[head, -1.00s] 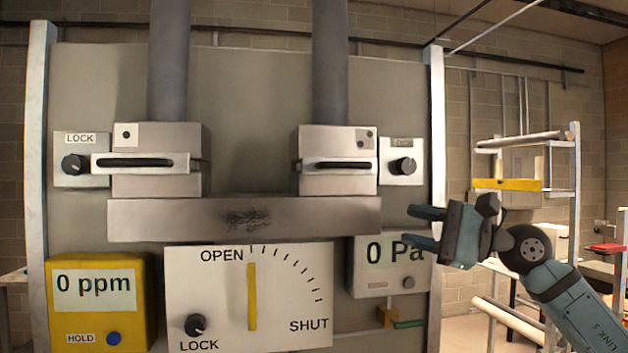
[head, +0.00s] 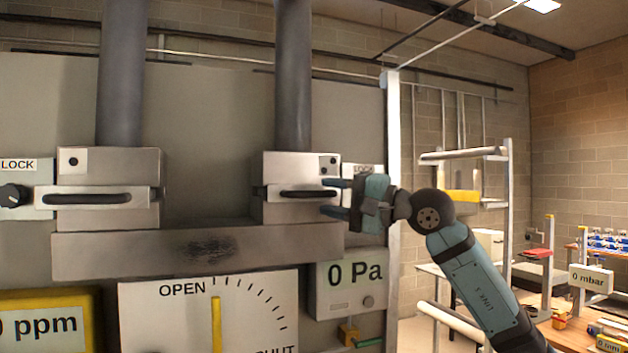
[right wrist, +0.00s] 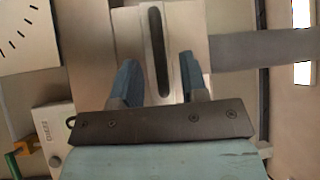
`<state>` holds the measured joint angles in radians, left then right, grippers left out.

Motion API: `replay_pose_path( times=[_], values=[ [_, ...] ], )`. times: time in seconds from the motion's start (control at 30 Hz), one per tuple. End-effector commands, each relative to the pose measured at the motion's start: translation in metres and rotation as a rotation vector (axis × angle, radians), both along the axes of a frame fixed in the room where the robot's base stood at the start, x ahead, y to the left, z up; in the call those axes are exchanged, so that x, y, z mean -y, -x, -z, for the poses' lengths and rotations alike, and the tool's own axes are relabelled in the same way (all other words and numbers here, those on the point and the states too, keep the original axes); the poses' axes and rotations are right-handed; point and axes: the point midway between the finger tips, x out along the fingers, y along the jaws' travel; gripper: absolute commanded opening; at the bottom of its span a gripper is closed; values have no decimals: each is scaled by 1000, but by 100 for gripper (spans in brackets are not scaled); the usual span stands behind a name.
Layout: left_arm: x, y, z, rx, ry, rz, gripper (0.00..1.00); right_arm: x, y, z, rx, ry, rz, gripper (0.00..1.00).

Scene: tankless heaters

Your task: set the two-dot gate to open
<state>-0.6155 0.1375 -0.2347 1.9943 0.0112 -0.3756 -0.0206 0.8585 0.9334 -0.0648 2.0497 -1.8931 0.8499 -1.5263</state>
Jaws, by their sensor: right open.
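The two-dot gate (head: 268,212) is a metal box under the right pipe, with a two-dot label (head: 328,165). Its black bar handle (head: 300,194) sits on a pale plate and also shows in the right wrist view (right wrist: 158,50). My right gripper (head: 329,197) is open at the handle's right end. In the right wrist view its fingers (right wrist: 160,72) lie on either side of the handle's line; contact cannot be told. The gate's lock panel (head: 362,170) is mostly hidden behind this gripper. My left gripper is not in view.
A one-dot gate (head: 108,215) with its own handle and lock knob (head: 12,195) stands at left. Below is an OPEN–SHUT dial (head: 160,320) with an upright yellow pointer (head: 216,320). A 0 Pa gauge (head: 350,285) hangs below my gripper. A white post (head: 393,130) edges the panel.

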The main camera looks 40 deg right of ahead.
Motion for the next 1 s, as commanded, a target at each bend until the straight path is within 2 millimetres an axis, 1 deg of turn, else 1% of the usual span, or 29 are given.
replay_pose_path(
  times=[0.03, 0.1, 0.23, 0.37, 0.6, 0.63, 0.67, 0.7, 0.8, 1.0],
  values=[
    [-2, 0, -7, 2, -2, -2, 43, -5, -7, -5, 0, -3, -4, 40],
    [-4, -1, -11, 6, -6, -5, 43, -10, -16, -6, 0, -3, -3, 40],
    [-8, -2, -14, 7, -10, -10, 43, -17, -26, -5, 0, -2, -1, 40],
    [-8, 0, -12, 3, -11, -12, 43, -19, -31, -5, -1, -1, -1, 40],
    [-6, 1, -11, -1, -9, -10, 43, -20, -31, -4, 0, 0, 0, 40],
    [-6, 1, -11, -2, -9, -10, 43, -20, -31, -4, 0, 0, 0, 36],
    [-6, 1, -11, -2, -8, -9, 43, -20, -31, -4, 0, 0, 0, 29],
    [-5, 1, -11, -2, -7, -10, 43, -20, -31, -4, 0, 0, 0, 20],
    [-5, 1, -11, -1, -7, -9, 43, -20, -31, -4, -1, -1, -1, 0],
    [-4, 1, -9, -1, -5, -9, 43, -20, -28, -3, 0, 0, -1, 0]
  ],
)
